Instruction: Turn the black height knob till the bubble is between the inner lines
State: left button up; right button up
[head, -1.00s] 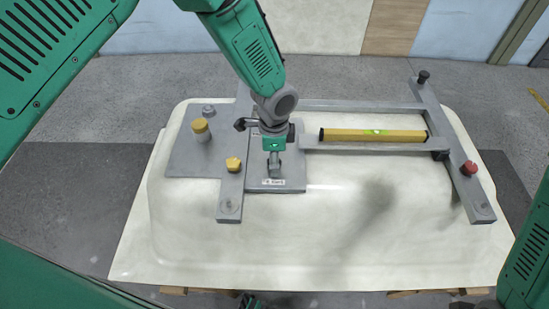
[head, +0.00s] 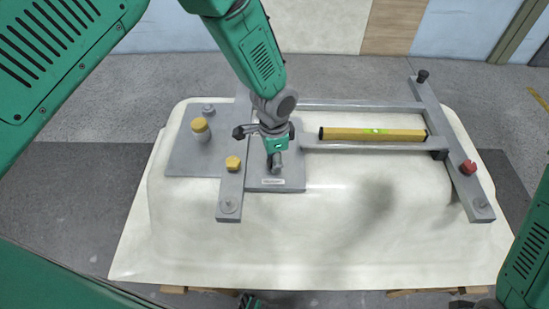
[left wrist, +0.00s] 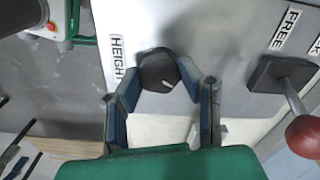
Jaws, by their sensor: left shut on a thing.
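The black height knob (left wrist: 158,72) sits on a grey plate beside a "HEIGHT" label (left wrist: 117,60) in the left wrist view. It has a short white mark on its face. My left gripper (left wrist: 162,84) is shut on the knob, one blue-padded finger on each side. In the head view my left gripper (head: 276,158) comes down from above and hides the knob. The yellow level (head: 350,134) lies on the frame to the right, with a green vial (head: 376,131) in its middle. The bubble and its lines are too small to tell.
The grey frame (head: 340,146) rests on a pale bathtub shell (head: 300,245). Yellow knobs (head: 233,163) stand at left and a red knob (head: 469,167) at right. In the wrist view a lever with a red-brown ball (left wrist: 304,136) stands near a "FREE" label (left wrist: 285,29).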

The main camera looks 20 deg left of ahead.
pick_arm(q)
jog(key=o, duration=1.1)
jog(key=shift+o, duration=0.2)
notch_tip(320, 180, up, 12)
jog(key=shift+w, duration=0.1)
